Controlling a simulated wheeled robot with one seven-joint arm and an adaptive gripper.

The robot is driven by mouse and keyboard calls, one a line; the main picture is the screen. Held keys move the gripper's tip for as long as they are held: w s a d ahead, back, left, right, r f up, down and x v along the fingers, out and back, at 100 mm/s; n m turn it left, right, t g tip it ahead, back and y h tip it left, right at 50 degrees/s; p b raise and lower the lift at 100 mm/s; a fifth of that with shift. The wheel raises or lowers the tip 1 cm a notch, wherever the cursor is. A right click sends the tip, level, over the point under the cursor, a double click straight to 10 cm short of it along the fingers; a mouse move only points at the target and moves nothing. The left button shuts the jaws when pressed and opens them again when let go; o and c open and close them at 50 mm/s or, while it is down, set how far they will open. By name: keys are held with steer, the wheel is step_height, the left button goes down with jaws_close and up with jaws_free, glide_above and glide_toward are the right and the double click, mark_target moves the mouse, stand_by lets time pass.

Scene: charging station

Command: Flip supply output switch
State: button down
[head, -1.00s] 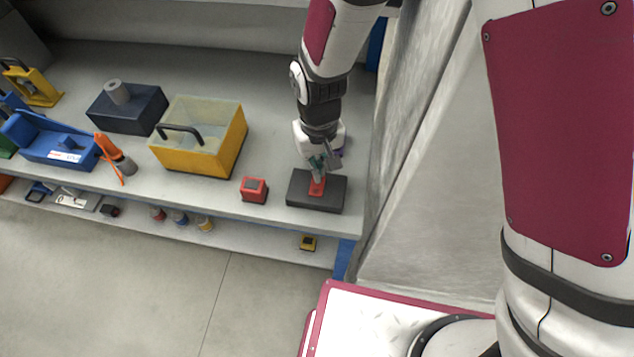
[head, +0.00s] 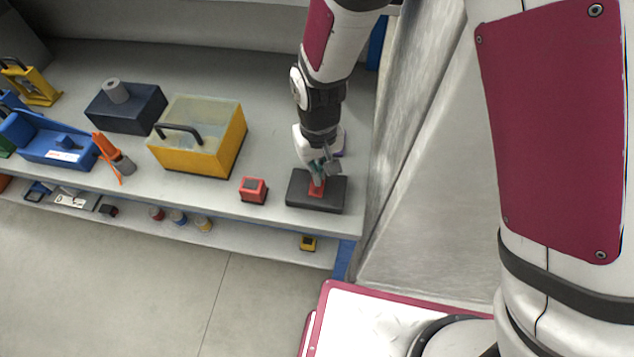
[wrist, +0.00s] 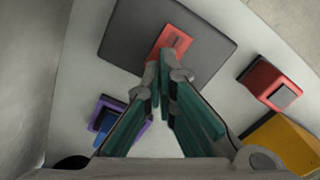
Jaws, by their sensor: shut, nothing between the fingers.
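The supply output switch is a red piece (head: 316,188) on a dark grey box (head: 331,202) near the front right of the bench. In the wrist view the red switch (wrist: 175,42) shows on the dark box (wrist: 128,30), just past my fingertips. My gripper (head: 322,172) points down over the switch, with its fingers shut and nothing between them. The fingertips (wrist: 163,68) are at the near edge of the red piece in the wrist view. I cannot tell whether they touch it.
A small red box (head: 254,190) stands left of the dark box. A yellow case (head: 190,157) with a clear lid stands further left. A purple and blue item (wrist: 112,118) lies behind my gripper. A grey wall panel (head: 425,150) rises close on the right.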

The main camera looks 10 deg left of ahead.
steer(key=shift+f, duration=0.5)
steer(key=shift+r, duration=0.1)
steer(key=shift+r+p, duration=1.85)
steer(key=shift+r, duration=1.6)
